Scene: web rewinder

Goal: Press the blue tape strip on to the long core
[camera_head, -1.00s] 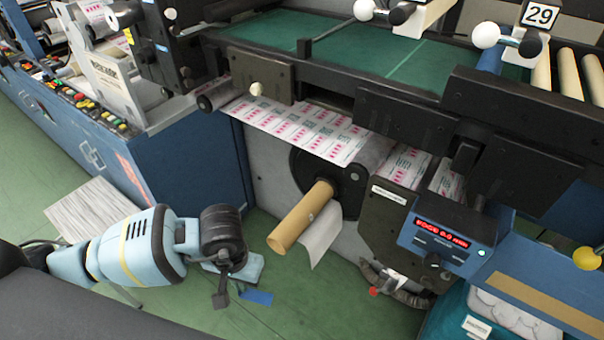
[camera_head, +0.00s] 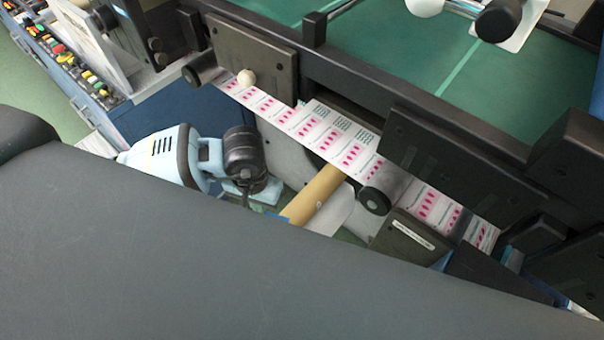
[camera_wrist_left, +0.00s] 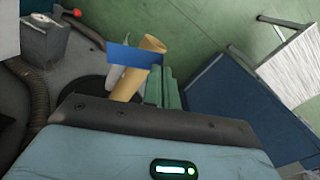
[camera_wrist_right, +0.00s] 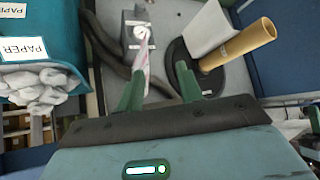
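The long core (camera_head: 318,195) is a tan cardboard tube sticking out from the machine; it also shows in the left wrist view (camera_wrist_left: 128,84) and the right wrist view (camera_wrist_right: 240,46). My left gripper (camera_wrist_left: 164,88) is shut on one end of the blue tape strip (camera_wrist_left: 132,56). In that view the strip crosses in front of the core near its open end; I cannot tell whether they touch. In the head view a bit of the strip (camera_head: 285,217) shows by the core's end, mostly hidden.
A white printed web (camera_head: 345,152) runs above the core. A loose white sheet (camera_wrist_right: 210,30) hangs beside it. Dark machine plates (camera_head: 455,150) stand close right of the core. A dark grey shape (camera_head: 200,265) blocks the lower head view. Green floor (camera_wrist_left: 225,45) lies beyond the core's end.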

